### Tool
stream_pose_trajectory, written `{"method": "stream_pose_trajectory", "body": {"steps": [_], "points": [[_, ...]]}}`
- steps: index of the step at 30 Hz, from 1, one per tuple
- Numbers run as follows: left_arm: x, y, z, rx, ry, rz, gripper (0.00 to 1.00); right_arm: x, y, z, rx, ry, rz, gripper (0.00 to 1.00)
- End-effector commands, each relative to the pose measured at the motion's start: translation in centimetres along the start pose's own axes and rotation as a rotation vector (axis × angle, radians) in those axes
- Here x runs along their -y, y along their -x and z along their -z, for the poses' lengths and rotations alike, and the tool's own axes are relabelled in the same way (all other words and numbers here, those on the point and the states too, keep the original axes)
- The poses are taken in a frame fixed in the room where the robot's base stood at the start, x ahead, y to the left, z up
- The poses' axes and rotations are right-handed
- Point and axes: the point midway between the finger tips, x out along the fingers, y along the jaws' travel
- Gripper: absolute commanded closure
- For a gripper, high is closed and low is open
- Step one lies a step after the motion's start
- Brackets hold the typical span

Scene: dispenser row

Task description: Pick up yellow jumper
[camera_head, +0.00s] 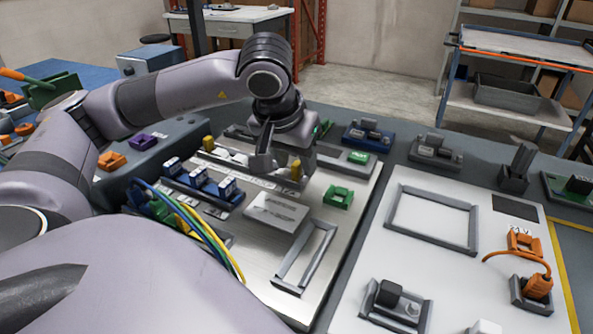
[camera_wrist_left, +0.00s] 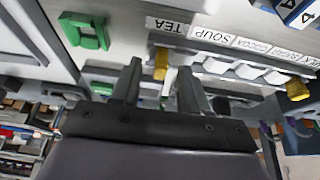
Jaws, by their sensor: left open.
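Two small yellow pieces stand at the ends of a labelled dispenser row on the metal panel. One yellow piece (camera_head: 296,170) is at the right end, just right of my left gripper (camera_head: 268,166). In the left wrist view this yellow piece (camera_wrist_left: 161,66) appears between the open fingertips of the left gripper (camera_wrist_left: 158,72), by the TEA label; whether they touch it I cannot tell. The other yellow piece (camera_head: 208,143) is at the row's left end and also shows in the left wrist view (camera_wrist_left: 297,90). My right gripper is not in view.
A green bracket-shaped piece (camera_head: 338,197) lies right of the row. A grey block (camera_head: 277,212) and an empty frame (camera_head: 305,257) are nearer. Blue modules (camera_head: 205,184) and coloured cables (camera_head: 205,232) are left. A white board (camera_head: 450,285) lies right.

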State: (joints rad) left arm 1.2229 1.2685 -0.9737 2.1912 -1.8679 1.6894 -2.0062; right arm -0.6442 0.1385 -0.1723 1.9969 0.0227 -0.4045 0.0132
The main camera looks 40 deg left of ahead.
Motion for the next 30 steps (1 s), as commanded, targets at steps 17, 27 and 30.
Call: {"method": "stream_pose_trajectory", "body": {"steps": [17, 27, 30], "points": [[0.0, 0.2, 0.1, -0.001, 0.001, 0.0, 1.0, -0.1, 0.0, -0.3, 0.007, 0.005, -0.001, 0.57], [-0.1, 3.9, 1.7, -0.006, 0.002, -0.003, 1.0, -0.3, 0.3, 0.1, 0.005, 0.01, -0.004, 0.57], [-0.1, 6.2, 2.7, -0.007, 0.002, -0.005, 1.0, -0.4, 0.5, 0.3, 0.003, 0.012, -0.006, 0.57]]}}
